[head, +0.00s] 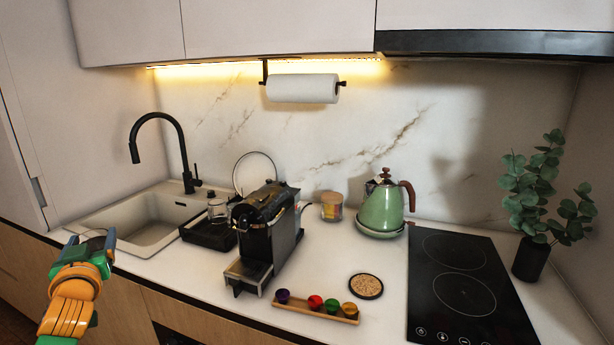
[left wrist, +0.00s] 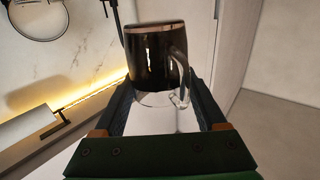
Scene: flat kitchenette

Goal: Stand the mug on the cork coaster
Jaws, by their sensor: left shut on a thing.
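My left gripper (head: 92,242) is at the lower left of the head view, in front of the sink and well to the left of the coaster. It is shut on the mug, which shows between the fingers in the left wrist view (left wrist: 155,52). The mug has a dark body, a clear glassy part near the fingers and a handle on the right side of that picture. In the head view I cannot make the mug out clearly. The round cork coaster (head: 366,286) with a dark rim lies bare on the counter. My right gripper is not in view.
Between gripper and coaster stand the coffee machine (head: 272,240) and a wooden tray of coloured capsules (head: 318,308). A green kettle (head: 381,212) is behind the coaster. The black hob (head: 462,270) is to its right.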

